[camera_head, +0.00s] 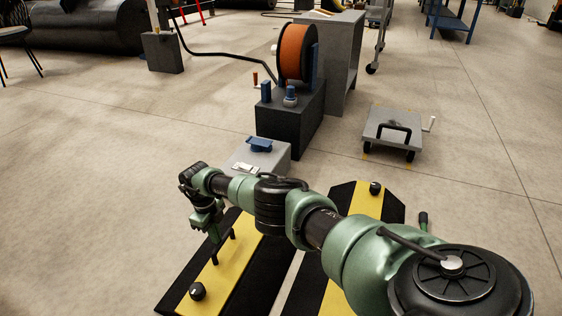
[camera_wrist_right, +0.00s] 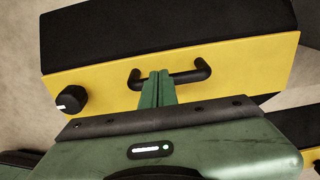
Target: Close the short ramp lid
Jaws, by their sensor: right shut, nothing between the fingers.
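A black ramp with a yellow panel (camera_head: 238,255) lies on the floor at lower centre in the head view. The yellow panel carries a black bar handle (camera_head: 225,246) and a black round knob (camera_head: 197,291). My right gripper (camera_head: 214,234) points down at the handle. In the right wrist view its green fingers (camera_wrist_right: 155,76) are together and empty, overlapping the left part of the handle (camera_wrist_right: 190,76); I cannot tell whether they touch it. The knob (camera_wrist_right: 71,99) is at left there. Whether this panel is the short ramp lid is unclear. My left gripper is out of view.
A second black-and-yellow ramp (camera_head: 362,200) with a knob is partly behind my right arm. Beyond are a grey box (camera_head: 270,160), an orange hose reel (camera_head: 295,52) on a dark block, and a low grey cart (camera_head: 392,130).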

